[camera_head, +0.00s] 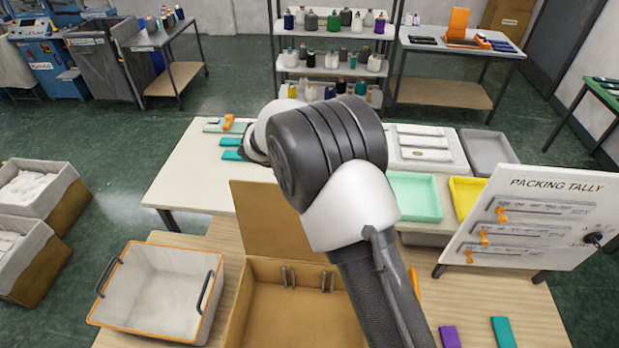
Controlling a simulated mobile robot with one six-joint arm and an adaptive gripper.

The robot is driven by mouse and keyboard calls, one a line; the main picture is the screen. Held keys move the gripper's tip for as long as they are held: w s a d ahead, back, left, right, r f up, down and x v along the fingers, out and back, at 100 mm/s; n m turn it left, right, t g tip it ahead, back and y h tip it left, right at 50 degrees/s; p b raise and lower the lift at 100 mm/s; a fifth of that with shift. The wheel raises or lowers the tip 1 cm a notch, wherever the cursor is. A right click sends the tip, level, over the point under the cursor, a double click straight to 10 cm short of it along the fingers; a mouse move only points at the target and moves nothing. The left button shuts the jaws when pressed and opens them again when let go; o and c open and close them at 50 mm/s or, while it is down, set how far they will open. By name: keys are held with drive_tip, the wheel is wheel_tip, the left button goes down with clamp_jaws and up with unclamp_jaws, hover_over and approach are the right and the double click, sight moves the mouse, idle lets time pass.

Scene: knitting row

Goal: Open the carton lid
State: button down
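The brown carton (290,313) stands on the wooden-topped table at the bottom centre. Its inside shows from above. A flat brown panel, which looks like its lid (262,212), stands raised along the far side. My arm covers the right part of the panel and of the carton. Two pairs of small grey metal pieces (289,278) show at the carton's far inner wall; I cannot tell what they are. My gripper is not visible; my arm's large dark joint hides what lies behind it.
A white tote (165,290) with an orange rim stands left of the carton. A packing tally board (530,225) stands at the right. Purple (450,337) and teal (503,332) pieces lie at the front right. Behind are a mint tray (414,197) and a yellow tray (466,195).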

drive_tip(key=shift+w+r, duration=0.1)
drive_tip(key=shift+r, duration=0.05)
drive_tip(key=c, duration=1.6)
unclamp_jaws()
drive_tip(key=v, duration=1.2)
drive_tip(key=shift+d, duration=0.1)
